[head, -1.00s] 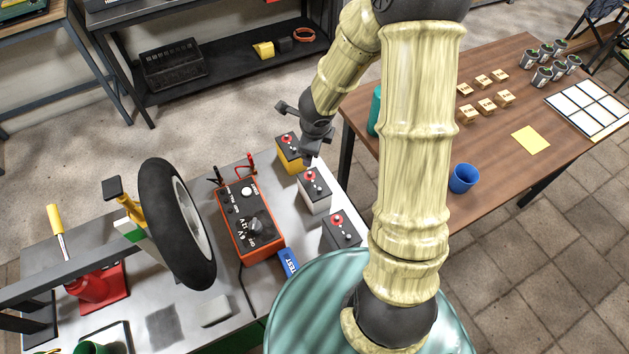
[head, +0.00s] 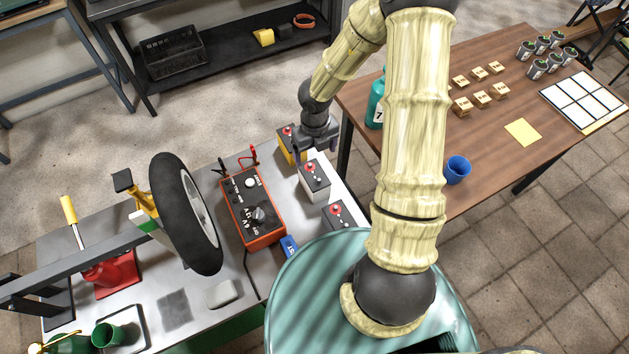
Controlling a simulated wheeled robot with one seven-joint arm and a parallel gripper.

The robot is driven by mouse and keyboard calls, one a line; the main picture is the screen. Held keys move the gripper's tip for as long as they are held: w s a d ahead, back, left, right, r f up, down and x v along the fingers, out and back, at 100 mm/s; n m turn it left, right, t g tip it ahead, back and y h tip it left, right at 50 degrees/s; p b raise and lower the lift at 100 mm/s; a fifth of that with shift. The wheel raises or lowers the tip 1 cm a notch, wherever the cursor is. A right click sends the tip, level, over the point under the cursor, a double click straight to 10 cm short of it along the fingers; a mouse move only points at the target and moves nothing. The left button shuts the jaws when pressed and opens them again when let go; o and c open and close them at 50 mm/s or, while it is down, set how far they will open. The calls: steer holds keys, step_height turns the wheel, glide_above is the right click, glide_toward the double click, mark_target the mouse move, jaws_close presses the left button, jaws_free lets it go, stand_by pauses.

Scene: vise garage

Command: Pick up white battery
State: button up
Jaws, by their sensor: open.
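The white battery (head: 314,187) stands on the grey metal bench, with a dark top and a red terminal cap. It is the middle one of three batteries in a row. The yellow battery (head: 285,152) stands behind it and the grey battery (head: 338,217) in front of it. My gripper (head: 314,149) is open and empty. It is just above and behind the white battery, beside the yellow one, and hides part of the yellow one. I cannot tell whether the gripper touches either battery.
An orange battery tester (head: 252,212) with red and black clips stands left of the batteries. A wheel (head: 187,213) stands farther left on the bench. A wooden table (head: 480,133) with a blue cup (head: 457,170) is at the right.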

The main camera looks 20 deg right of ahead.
mark_target(314, 174)
step_height(314, 174, down, 10)
steer(key=shift+f+b, duration=0.2)
steer(key=shift+b, duration=0.7)
steer(key=shift+w+f, duration=0.15)
steer(key=shift+f, duration=1.15)
steer(key=shift+w+f, duration=0.15)
steer(key=shift+f, duration=1.15)
steer(key=c, duration=1.9)
steer(key=shift+o, duration=0.2)
steer(key=shift+r, duration=0.15)
step_height(314, 174, up, 10)
steer(key=shift+f+p, duration=0.1)
steer(key=shift+p, duration=0.6)
